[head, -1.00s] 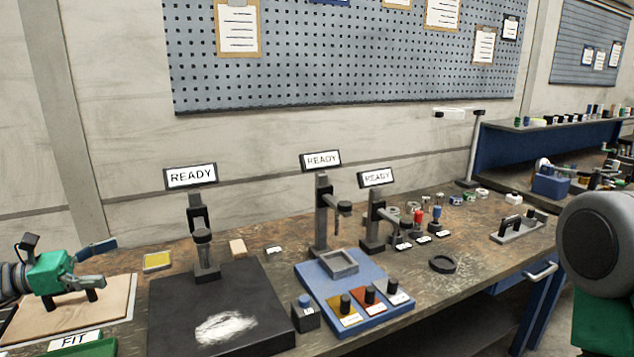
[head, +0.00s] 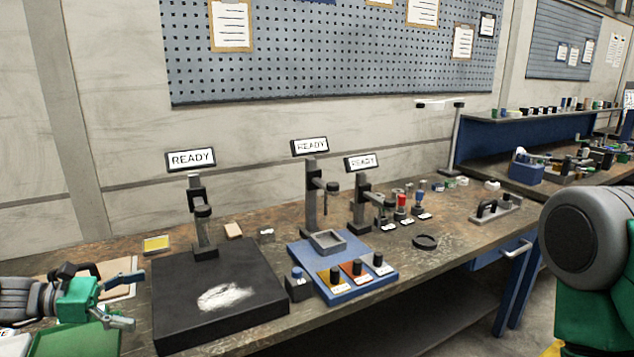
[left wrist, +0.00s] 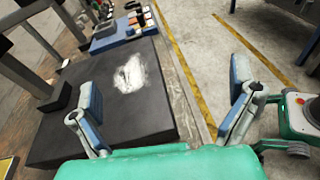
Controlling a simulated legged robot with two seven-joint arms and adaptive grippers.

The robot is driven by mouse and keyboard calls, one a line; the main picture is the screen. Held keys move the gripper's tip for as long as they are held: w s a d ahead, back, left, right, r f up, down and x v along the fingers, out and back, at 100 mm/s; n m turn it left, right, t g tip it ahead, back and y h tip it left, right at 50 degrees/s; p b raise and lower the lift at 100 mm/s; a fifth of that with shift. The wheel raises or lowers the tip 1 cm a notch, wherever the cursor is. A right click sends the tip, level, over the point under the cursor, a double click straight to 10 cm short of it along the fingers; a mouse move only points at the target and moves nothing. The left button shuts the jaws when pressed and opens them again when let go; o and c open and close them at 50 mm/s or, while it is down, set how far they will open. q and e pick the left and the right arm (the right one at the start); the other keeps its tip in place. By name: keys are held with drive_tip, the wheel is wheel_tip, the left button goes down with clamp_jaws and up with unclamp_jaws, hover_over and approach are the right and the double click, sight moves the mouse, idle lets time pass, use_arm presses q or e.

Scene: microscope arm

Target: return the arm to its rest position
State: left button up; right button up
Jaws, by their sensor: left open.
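Three upright grey stands, each with a READY sign, stand along the bench. The left microscope stand (head: 200,222) rises from the back of a black base (head: 218,300) with a white smudge on it. The middle stand (head: 312,195) and right stand (head: 361,205) each carry a side arm; I cannot tell which is the task's arm. My left gripper (head: 130,298) is left of the black base, apart from it. In the left wrist view (left wrist: 165,115) its fingers are spread with nothing between them. My right gripper is not seen; only part of my right arm shows.
A blue tray (head: 378,286) with coloured pads and black knobs lies right of the base. A dark ring (head: 425,242) and a black-handled holder (head: 496,208) lie further right. A green tray (head: 75,340) is at the lower left. Bare bench shows along the front.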

use_arm(q)
drive_tip(key=s+d+f+m+g+y+b, duration=0.2)
drive_tip(key=s+d+f, duration=0.25)
drive_tip(key=f, duration=0.45)
drive_tip(key=s+d+f+m+g+y+b, duration=0.25)
drive_tip(key=s+d+f, duration=0.2)
drive_tip(key=f, duration=0.35)
drive_tip(key=s+d+f+m+g+y+b, duration=0.25)
drive_tip(key=s+d+f, duration=0.2)
drive_tip(key=f, duration=0.45)
drive_tip(key=s+a+f+m+y+b, duration=0.1)
drive_tip(key=s+f+m+y+b, duration=0.2)
drive_tip(key=s, duration=0.7)
drive_tip(key=s+a+f+m+t+y+b, duration=0.1)
drive_tip(key=s+f+m+y+b, duration=0.3)
drive_tip(key=s+f+m+b, duration=0.4)
wheel_tip(320, 180, down, 4)
drive_tip(key=s+m, duration=0.2)
drive_tip(key=m, duration=0.3)
drive_tip(key=shift+a, duration=0.3)
drive_tip(key=shift+f, duration=0.1)
